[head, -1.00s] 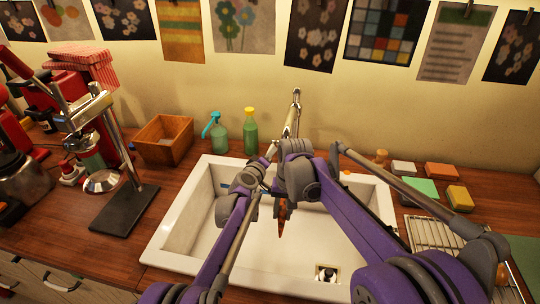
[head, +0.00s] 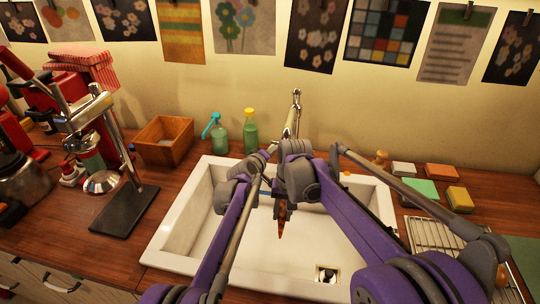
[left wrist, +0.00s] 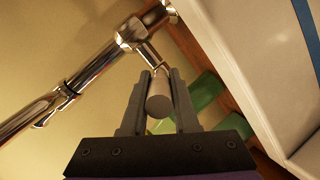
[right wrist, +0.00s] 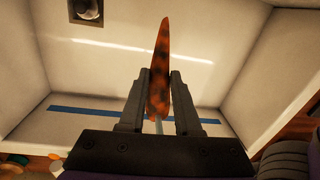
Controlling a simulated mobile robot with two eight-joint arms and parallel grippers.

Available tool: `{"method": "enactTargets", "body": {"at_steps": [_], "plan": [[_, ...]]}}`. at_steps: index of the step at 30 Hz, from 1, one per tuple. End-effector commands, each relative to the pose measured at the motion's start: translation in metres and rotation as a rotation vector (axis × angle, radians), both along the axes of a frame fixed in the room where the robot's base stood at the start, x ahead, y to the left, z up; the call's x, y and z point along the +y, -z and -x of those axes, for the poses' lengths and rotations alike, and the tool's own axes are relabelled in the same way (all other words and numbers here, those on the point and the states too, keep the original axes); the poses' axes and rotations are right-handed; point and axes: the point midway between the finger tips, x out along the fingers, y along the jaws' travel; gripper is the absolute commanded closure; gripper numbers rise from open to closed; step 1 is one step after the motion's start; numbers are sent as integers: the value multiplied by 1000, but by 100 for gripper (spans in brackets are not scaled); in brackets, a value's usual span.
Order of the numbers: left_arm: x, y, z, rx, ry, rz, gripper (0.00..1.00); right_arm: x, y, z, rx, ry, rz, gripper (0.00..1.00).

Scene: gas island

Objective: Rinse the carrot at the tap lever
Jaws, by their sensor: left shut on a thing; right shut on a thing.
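The orange-brown carrot (right wrist: 160,70) is between the fingers of my right gripper (right wrist: 157,90), which is shut on it. In the head view the carrot (head: 282,222) hangs point down over the sink. The chrome tap (head: 292,112) rises behind the sink and also shows in the left wrist view (left wrist: 90,75). My left gripper (left wrist: 158,88) is shut on the grey cylindrical end of the tap lever (left wrist: 159,98). In the head view, arm links largely hide both grippers. A thin pale streak (right wrist: 158,125) shows below the carrot; I cannot tell whether it is water.
The white sink (head: 185,225) has a drain (head: 327,273) near its front. A green bottle (head: 250,132), a spray bottle (head: 218,135) and a wooden box (head: 163,140) stand behind left. Sponges (head: 459,198) and a wire rack (head: 430,235) lie right.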

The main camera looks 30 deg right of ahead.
Motion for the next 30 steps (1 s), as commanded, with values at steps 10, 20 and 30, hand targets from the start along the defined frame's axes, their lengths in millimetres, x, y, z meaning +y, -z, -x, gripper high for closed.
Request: {"method": "enactTargets", "body": {"at_steps": [10,20,30], "plan": [[0,-4,-1,25,-3,-22,100,0,0,0,0,0,0,100],[0,-3,-1,26,-3,-22,42,0,0,0,0,0,0,100],[3,-5,2,26,-3,-22,42,0,0,0,0,0,0,100]]}}
